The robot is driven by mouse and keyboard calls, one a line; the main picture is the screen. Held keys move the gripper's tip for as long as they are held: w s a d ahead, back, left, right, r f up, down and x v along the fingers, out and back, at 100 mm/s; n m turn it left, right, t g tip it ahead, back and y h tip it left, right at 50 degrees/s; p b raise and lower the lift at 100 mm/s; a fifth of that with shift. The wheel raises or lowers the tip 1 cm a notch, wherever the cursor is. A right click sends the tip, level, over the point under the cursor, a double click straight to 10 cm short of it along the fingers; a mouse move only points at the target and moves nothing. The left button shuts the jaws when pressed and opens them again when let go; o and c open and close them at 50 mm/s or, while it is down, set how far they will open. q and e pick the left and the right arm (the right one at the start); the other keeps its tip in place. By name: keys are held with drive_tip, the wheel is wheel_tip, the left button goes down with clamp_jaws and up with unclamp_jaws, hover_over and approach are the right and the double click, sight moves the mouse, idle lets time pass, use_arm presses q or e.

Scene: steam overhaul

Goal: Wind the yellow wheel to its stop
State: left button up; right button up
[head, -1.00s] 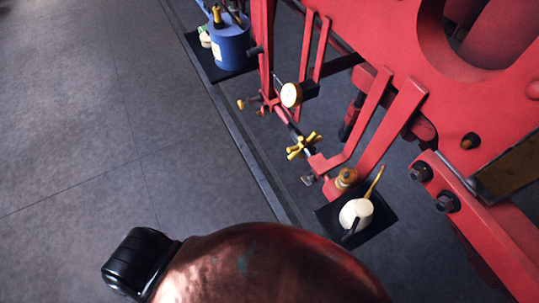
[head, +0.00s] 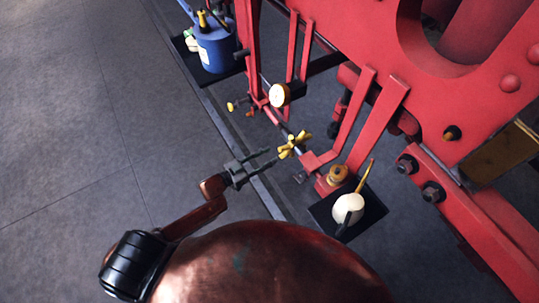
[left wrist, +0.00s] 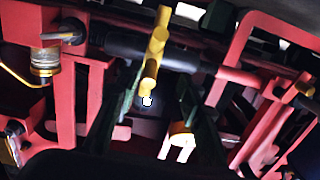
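The yellow wheel (head: 294,145) is a small lobed handwheel on the red frame's pipework, right of centre in the head view. My left gripper (head: 272,157) comes in from the lower left with its two dark fingers pointing at the wheel. The fingers are spread and empty, and their tips end just short of the wheel. In the left wrist view the yellow wheel (left wrist: 153,62) shows nearly edge-on, ahead of and between the two fingers (left wrist: 160,88). I see no contact. My right gripper is not in view.
A round gauge (head: 279,95) and a small yellow knob (head: 231,107) sit up the pipe from the wheel. A blue can (head: 217,46) stands at the top. Grey floor at left is clear.

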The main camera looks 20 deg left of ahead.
sight(282, 150)
use_arm(q)
drive_tip(key=shift+h, duration=0.3)
drive_tip(key=w+d, duration=0.1)
drive_tip(key=w+d+r+b, duration=0.1)
drive_tip(key=w+d, duration=0.1)
drive_tip(key=shift+d+r, duration=0.25)
drive_tip(key=shift+r, duration=0.15)
drive_tip(key=shift+b+x, duration=0.5)
drive_tip(key=shift+x, duration=0.45)
drive_tip(key=shift+c, duration=0.7)
clamp_jaws()
drive_tip(key=shift+f, duration=0.1)
